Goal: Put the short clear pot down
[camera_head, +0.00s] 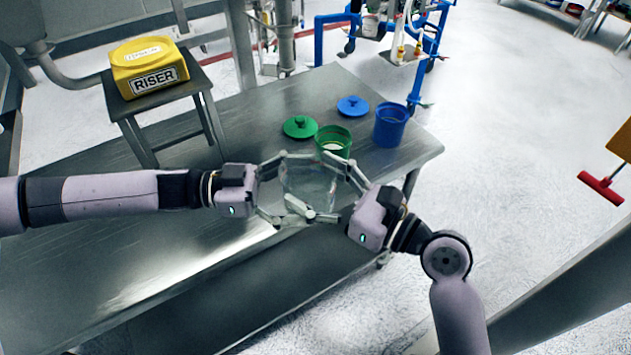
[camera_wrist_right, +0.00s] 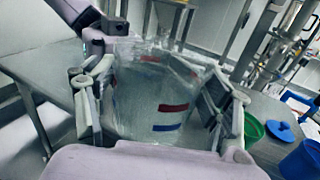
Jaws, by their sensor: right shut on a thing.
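The short clear pot (camera_head: 309,178) is see-through and sits between my two grippers, over the near right part of the steel table. In the right wrist view the pot (camera_wrist_right: 160,95) fills the middle and bears red and blue marks. My right gripper (camera_head: 318,186) is shut on it, with one finger on each side. My left gripper (camera_head: 284,187) comes in from the left with its fingers spread wide around the pot's left side. I cannot tell whether the left fingers touch it, nor whether the pot's base rests on the table.
Just behind the pot stands an open green container (camera_head: 333,140) with pale contents. A green lid (camera_head: 299,127), a blue lid (camera_head: 352,106) and a blue container (camera_head: 390,125) are close by. A yellow riser (camera_head: 150,68) sits on a stand (camera_head: 165,102). The steel table (camera_head: 110,240) is bare at left.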

